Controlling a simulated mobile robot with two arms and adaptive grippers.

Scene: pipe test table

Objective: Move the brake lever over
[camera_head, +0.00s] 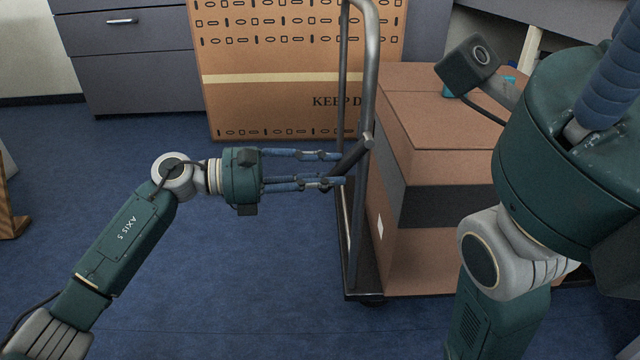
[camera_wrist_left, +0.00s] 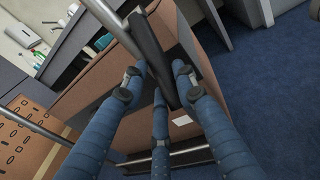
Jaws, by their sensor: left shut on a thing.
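The brake lever (camera_head: 350,157) is a short dark bar. It slants down and left from a joint on the grey upright of a hand cart (camera_head: 367,75). My left gripper (camera_head: 338,168) comes in level from the left, and its blue fingers are shut on the lever. In the left wrist view the lever (camera_wrist_left: 152,52) is a thick black bar running between the fingers (camera_wrist_left: 160,85). My right gripper (camera_head: 608,85) shows only in part, large and close at the right edge. Its fingertips are out of the picture.
Brown cardboard boxes (camera_head: 425,125) with a dark band stand on the cart, just right of its upright. A printed cardboard panel (camera_head: 265,105) and grey drawers (camera_head: 140,60) stand behind. The blue floor (camera_head: 240,285) is open to the left and in front.

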